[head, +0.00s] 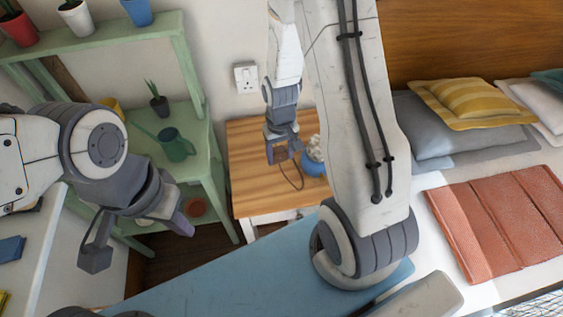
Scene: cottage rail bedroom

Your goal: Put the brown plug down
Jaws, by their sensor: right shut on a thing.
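My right gripper (282,145) points down over the wooden bedside table (252,180), at the middle of the view. It is shut on the brown plug (281,155), which shows as a small brown block between the fingers. A thin brown cord hangs from the plug in a loop over the tabletop. I cannot tell whether the plug touches the table. My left gripper (138,244) is at the lower left, in front of the green shelf, with its fingers wide apart and nothing between them.
A blue pot with a white plant (314,170) stands just right of my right gripper, partly hidden by my arm. A white wall socket (246,77) is above the table. A green shelf (190,120) holds a watering can (177,145). The table's left and front parts are clear.

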